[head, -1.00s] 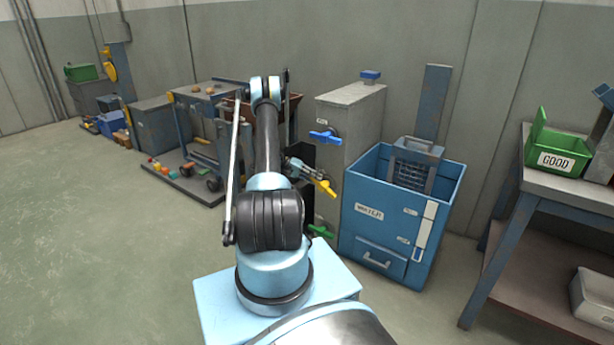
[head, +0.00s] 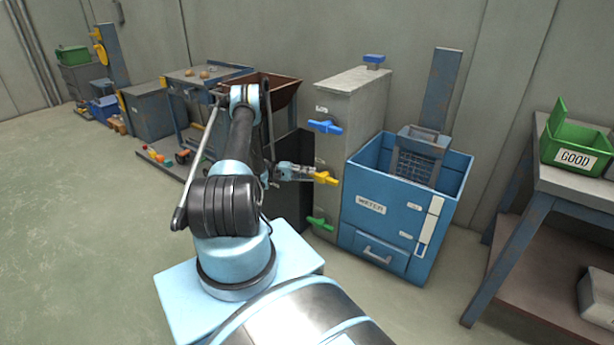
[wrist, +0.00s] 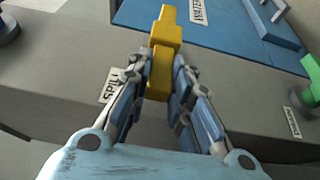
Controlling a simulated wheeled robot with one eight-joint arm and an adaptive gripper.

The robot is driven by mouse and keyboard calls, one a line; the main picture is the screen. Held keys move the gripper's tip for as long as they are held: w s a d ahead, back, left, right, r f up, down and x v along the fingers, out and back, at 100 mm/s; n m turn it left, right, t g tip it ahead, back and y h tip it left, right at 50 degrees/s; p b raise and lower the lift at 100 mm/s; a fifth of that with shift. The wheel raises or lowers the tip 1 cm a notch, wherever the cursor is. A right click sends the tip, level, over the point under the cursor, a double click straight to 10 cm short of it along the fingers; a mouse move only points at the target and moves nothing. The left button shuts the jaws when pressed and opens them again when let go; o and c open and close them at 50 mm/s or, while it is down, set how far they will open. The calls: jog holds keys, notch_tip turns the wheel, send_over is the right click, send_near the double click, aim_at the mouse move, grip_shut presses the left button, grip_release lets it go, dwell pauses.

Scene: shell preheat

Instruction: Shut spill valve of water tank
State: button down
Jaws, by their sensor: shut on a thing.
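The spill valve has a yellow handle (head: 326,178) on the front of the tall grey column (head: 350,125) beside the blue water tank (head: 390,215). My gripper (head: 312,174) is shut on this yellow handle. In the wrist view the yellow handle (wrist: 163,60) stands between both fingers of my gripper (wrist: 160,85), its outer end pointing up toward the blue tank wall (wrist: 225,25). A label starting "SPIL" (wrist: 112,86) sits on the column beside it. The fingers hide part of the handle and its pivot.
A blue valve handle (head: 325,127) is above the yellow one, and a green one (head: 319,223) is below. A dark panel (head: 291,180) stands left of the column. A workbench (head: 590,190) with a green GOOD bin (head: 578,150) is at right. Open floor (head: 80,220) lies left.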

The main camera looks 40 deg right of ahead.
jog(key=shift+s+d, duration=0.1)
jog(key=shift+d, duration=0.15)
jog(key=shift+d, duration=0.15)
jog(key=c, duration=1.4)
grip_release()
jog(key=shift+s+d+f, duration=0.1)
jog(key=shift+s+d, duration=0.1)
jog(key=shift+c, duration=0.2)
jog(key=shift+r, duration=5)
